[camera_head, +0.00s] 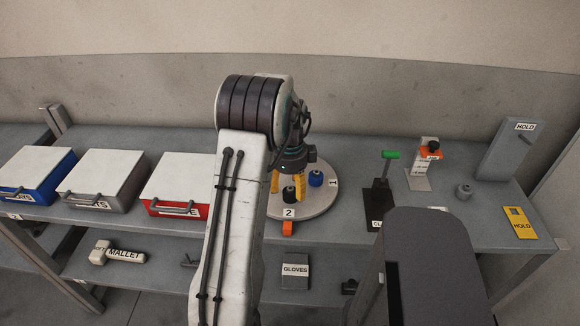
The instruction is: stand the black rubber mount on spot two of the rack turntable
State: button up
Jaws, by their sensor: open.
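The round pale turntable (318,202) sits on the bench top, with a "2" label (289,213) at its front and a "1" label (333,183) on its right. The black rubber mount (289,194) stands upright on it, just behind the "2" label. A blue mount (315,178) stands behind it to the right, towards the "1" label. My gripper (288,187) points down over the turntable with its yellow fingers open on either side of the black mount. I cannot tell whether they touch it. My arm hides the left part of the turntable.
Blue (35,172), grey (98,184) and red (180,187) drawer boxes stand left. An orange block (287,229) is at the turntable's front.

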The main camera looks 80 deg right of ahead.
aim_at(289, 189)
notch_tip(289, 189, up, 10)
dwell(0.5)
jog(key=shift+a+f, duration=0.1)
jog(key=w+a+r+n+h, duration=0.1)
jog(key=w+a+r+n, duration=0.2)
jog(key=w+a+n, duration=0.35)
jog(key=w+a+r+n, duration=0.2)
jog(key=w+a+n, duration=0.15)
jog(key=w, duration=0.65)
jog(key=w+a+r+n+t, duration=0.1)
jog(key=w+a+r+n, duration=0.1)
jog(key=w+a+n, duration=0.85)
jog(key=s+a+f+n+t, duration=0.1)
jog(key=s+a+n, duration=0.2)
jog(key=a+n, duration=0.6)
jog(key=s+a+n+t+y, duration=0.1)
jog(key=s+a+n, duration=0.2)
jog(key=a+n, duration=0.6)
jog(key=a, duration=0.6)
jog(key=shift+s+a+f+t, duration=0.25)
jog(key=shift+a+f+t, duration=0.1)
jog(key=shift+a+t, duration=0.05)
